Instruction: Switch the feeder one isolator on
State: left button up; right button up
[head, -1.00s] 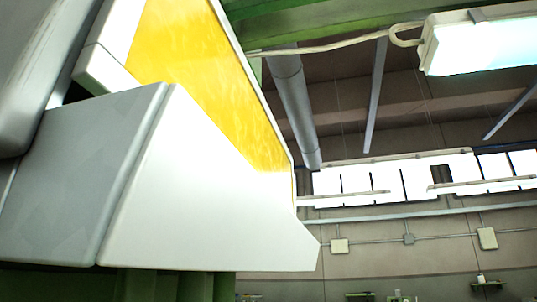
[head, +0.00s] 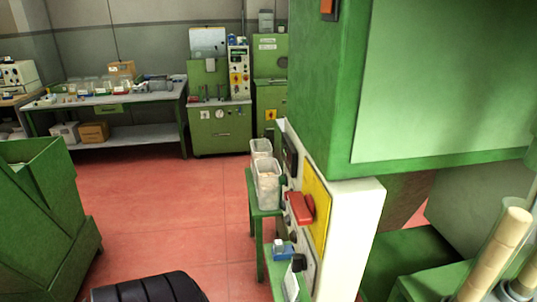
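In the head view a red handle (head: 300,207) stands out from a yellow plate (head: 316,215) on the narrow side panel of the large green machine. The panel is seen at a steep angle, so the handle's position and any lettering cannot be read. On the far machine, small yellow plates with switches show at a distance, one on the tall grey panel (head: 239,80) and one low on the green cabinet (head: 270,115). I cannot tell which of these is the feeder one isolator. Neither of my grippers is in view.
The large green machine (head: 430,85) fills the right side. Clear bins (head: 267,185) stand on a green stand beside its panel. A green hopper-like unit (head: 45,200) is at the left. A workbench (head: 110,98) stands at the back. Red floor (head: 165,215) between is mostly open.

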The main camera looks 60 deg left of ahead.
aim_at(303, 208)
jog(key=u, duration=1.55)
jog(key=j, duration=0.3)
jog(key=z, duration=0.05)
